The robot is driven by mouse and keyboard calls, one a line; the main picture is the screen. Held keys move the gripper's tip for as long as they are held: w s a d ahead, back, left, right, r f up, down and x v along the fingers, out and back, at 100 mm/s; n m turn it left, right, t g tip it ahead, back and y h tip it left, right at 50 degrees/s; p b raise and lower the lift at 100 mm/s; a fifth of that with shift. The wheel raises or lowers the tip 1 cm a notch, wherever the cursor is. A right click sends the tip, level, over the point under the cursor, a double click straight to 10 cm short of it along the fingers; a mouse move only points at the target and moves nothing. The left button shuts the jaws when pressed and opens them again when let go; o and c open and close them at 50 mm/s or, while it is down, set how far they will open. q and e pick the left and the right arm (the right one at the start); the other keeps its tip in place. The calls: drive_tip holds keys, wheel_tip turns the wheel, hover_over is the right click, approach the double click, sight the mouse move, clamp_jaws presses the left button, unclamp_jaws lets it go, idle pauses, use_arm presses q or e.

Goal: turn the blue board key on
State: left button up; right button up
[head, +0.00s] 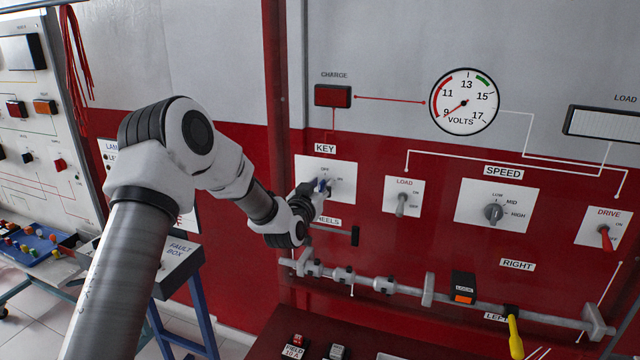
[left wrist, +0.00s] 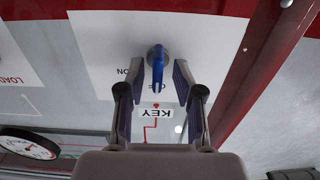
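The key switch (head: 324,184) has a blue handle and sits on a white plate (head: 343,168) labelled KEY on a red and grey board. In the left wrist view, upside down, the blue key (left wrist: 157,62) points toward the OFF mark, with ON to one side. My left gripper (head: 317,190) is at the key in the head view and partly hides it. In the wrist view the gripper (left wrist: 157,75) is open, one finger on each side of the key, with gaps showing. My right gripper is in neither view.
The CHARGE lamp (head: 333,95) looks dark red, and the volt gauge (head: 463,102) reads low. The LOAD switch (head: 402,203) and SPEED knob (head: 493,213) are to the right. A horizontal rod (head: 385,285) with fittings runs below. A fault box (head: 178,262) stands at the lower left.

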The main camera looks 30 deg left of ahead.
use_arm(q)
drive_tip(key=shift+a+f, duration=0.1)
drive_tip(key=shift+w+f, duration=0.1)
drive_tip(key=shift+w, duration=0.1)
drive_tip(key=c, duration=0.3)
drive_tip(key=shift+w+d, duration=0.1)
drive_tip(key=shift+d, duration=0.15)
clamp_jaws()
drive_tip(key=shift+a, duration=0.1)
